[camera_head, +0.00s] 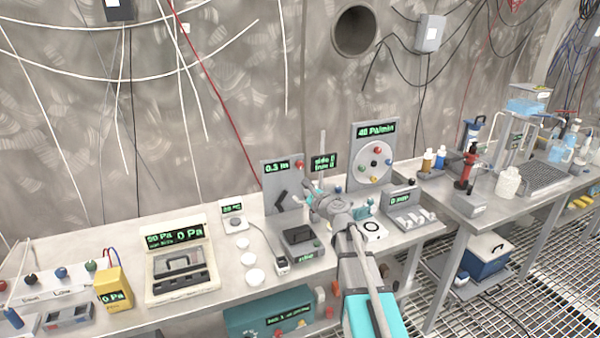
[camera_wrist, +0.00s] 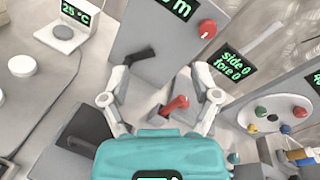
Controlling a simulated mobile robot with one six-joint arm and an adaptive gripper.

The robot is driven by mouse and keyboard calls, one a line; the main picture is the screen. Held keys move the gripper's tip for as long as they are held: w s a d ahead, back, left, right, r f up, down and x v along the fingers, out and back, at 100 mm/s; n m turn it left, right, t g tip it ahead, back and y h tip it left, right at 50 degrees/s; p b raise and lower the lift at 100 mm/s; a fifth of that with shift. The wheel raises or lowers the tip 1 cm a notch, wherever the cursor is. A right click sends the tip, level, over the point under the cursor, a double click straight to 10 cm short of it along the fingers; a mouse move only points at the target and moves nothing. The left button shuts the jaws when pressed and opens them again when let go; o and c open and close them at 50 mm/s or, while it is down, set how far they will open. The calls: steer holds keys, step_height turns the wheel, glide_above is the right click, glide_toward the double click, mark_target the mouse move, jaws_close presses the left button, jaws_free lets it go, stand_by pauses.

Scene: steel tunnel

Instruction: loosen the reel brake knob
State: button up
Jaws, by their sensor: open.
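A grey upright panel (camera_head: 270,185) stands on the bench with a green "0.3 m" readout. It carries a red round knob (camera_wrist: 207,28) at its upper right and a black crank-like handle (camera_wrist: 141,57) lower down. The red knob is also at the panel's upper right edge in the head view (camera_head: 299,165). I see no label naming the brake knob. My gripper (camera_wrist: 158,72) is open and empty, its fingers spread in front of the panel's lower part. The red knob lies beyond the right finger, apart from it. A red lever (camera_wrist: 176,105) on a grey block shows between the fingers.
A small "side 0 / fore 0" display (camera_wrist: 234,70) stands right of the panel. Further right is a panel with a disc of coloured knobs (camera_head: 374,160). A dark-topped box (camera_head: 299,236) sits in front, and a small temperature display (camera_head: 233,217) stands left. Cables hang along the wall.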

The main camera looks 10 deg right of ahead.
mark_target(301, 166)
steer(key=w+d+m+h, duration=0.1)
steer(key=m, duration=0.1)
steer(key=w+d+m+t+h, duration=0.1)
steer(key=d+m, duration=0.1)
steer(key=w+d+m+t+b, duration=0.1)
steer(key=d+m, duration=0.1)
steer(key=shift+r+m+h, duration=0.3)
steer(key=shift+r+h, duration=0.05)
steer(key=shift+h, duration=0.05)
steer(key=shift+w+a, duration=0.1)
steer(key=shift+w, duration=0.05)
steer(key=w, duration=0.4)
steer(key=w+a, duration=0.1)
steer(key=w, duration=0.3)
steer(key=w+a, duration=0.1)
steer(key=w, duration=0.4)
steer(key=shift+w+a, duration=0.1)
steer(key=shift+a, duration=0.15)
jaws_close()
